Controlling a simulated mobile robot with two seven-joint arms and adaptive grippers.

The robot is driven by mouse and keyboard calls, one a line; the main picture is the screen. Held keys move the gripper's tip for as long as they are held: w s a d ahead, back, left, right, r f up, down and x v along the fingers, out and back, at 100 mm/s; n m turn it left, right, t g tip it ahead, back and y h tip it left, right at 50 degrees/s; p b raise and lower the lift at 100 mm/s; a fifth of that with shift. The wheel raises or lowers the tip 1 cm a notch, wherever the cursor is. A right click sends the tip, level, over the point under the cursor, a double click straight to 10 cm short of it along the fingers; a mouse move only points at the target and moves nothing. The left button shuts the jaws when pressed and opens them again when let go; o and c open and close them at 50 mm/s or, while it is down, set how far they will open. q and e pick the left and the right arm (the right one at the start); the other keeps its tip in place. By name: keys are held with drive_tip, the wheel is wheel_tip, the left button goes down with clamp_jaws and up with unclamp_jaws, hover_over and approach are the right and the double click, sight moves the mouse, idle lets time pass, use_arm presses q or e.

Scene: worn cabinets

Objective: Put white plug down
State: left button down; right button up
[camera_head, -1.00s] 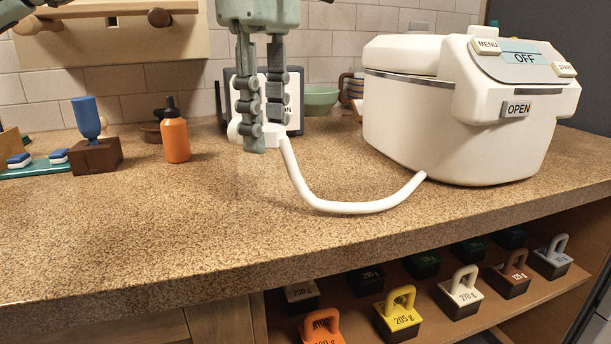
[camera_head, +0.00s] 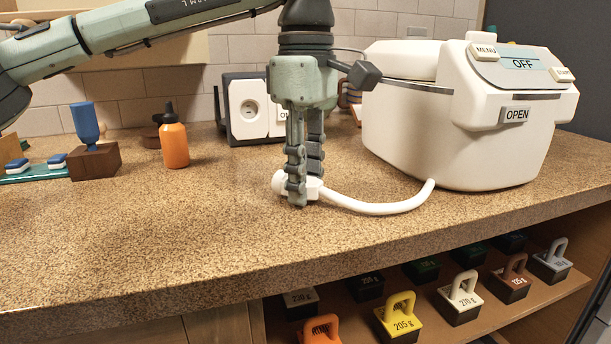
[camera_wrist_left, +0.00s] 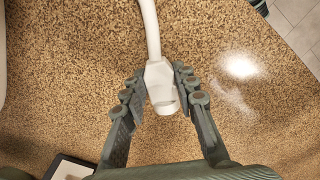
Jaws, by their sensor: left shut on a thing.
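My left gripper (camera_head: 303,188) points down over the counter and is shut on the white plug (camera_head: 279,182). In the left wrist view the plug (camera_wrist_left: 161,88) sits between both fingers of the left gripper (camera_wrist_left: 160,90). The plug is low, at or just above the speckled counter; I cannot tell whether it touches. Its white cord (camera_head: 375,208) curves right to the white rice cooker (camera_head: 430,130), whose display reads OFF. My right gripper is not in view.
A white socket box (camera_head: 248,107) stands behind the gripper near the wall. An orange bottle (camera_head: 174,143) and a brown block with a blue handle (camera_head: 95,160) stand to the left. The counter (camera_head: 150,225) is clear at front left. Labelled weights (camera_head: 401,318) sit on the shelf below.

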use_arm(q)
drive_tip(key=shift+f, duration=0.15)
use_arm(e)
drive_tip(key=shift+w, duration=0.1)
use_arm(q)
drive_tip(key=c, duration=1.2)
unclamp_jaws()
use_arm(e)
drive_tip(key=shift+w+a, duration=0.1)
use_arm(q)
drive_tip(key=shift+r, duration=0.25)
wheel_tip(320, 180, up, 12)
drive_tip(key=shift+f+p, duration=0.1)
drive_tip(key=shift+p, duration=0.8)
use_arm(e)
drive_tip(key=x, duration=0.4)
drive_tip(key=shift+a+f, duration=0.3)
